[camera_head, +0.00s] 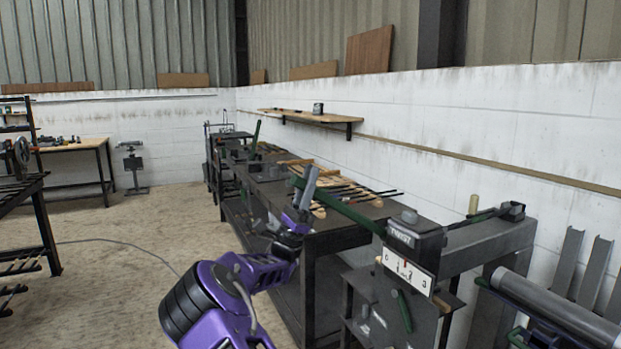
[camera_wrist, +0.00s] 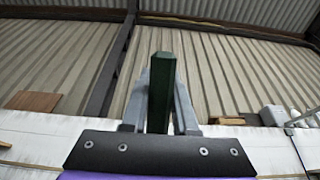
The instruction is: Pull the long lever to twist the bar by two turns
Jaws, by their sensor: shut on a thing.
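The long green lever (camera_head: 345,208) runs up and left from the dark twisting machine (camera_head: 412,240) to my gripper (camera_head: 306,188). My gripper is shut on the lever near its far end. In the wrist view the dark green lever (camera_wrist: 161,92) stands between the two grey fingers of my gripper (camera_wrist: 160,100). A white dial plate (camera_head: 408,273) with numbers from 0 to 3 is on the front of the machine, with a small red mark near its top; its exact reading is too small to tell. I cannot make out the bar clearly.
A dark workbench (camera_head: 335,238) with tongs and wooden-handled tools stands behind the lever. A wall shelf (camera_head: 310,116) hangs above it. Metal stock and a pipe (camera_head: 560,308) are at the right. The concrete floor (camera_head: 150,225) at the left is mostly open, with a cable across it.

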